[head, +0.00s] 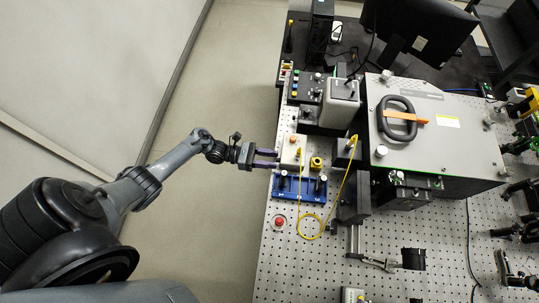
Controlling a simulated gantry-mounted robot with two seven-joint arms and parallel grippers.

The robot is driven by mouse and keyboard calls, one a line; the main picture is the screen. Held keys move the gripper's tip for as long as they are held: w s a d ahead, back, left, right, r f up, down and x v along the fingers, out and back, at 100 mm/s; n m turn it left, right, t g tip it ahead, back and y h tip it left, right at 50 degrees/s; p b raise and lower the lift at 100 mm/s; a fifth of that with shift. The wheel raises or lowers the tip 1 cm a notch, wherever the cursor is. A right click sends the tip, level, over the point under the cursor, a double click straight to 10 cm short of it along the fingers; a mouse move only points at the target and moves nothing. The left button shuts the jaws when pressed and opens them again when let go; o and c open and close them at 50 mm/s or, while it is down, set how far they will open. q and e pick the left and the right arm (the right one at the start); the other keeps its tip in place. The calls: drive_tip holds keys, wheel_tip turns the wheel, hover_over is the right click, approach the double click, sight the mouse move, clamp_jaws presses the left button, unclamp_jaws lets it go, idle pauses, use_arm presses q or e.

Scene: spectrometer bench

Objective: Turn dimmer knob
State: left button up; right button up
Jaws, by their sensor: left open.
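My left gripper (266,159) reaches in from the left at the bench's left edge. A yellow round fitting (316,163) sits to the right of the box. I cannot tell which of these is the dimmer knob. My right gripper is not in view.
A yellow cable (324,218) loops over the perforated bench (290,255). A red button (279,222) is below the blue plate. A large grey housing (447,135) with a black handle stands to the right. The floor (235,75) left of the bench is clear.

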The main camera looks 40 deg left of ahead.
use_arm(q)
drive_tip(key=shift+d, duration=0.1)
clamp_jaws()
drive_tip(key=shift+m, duration=0.3)
drive_tip(key=m, duration=1)
drive_tip(key=shift+p, duration=0.4)
idle(0.4)
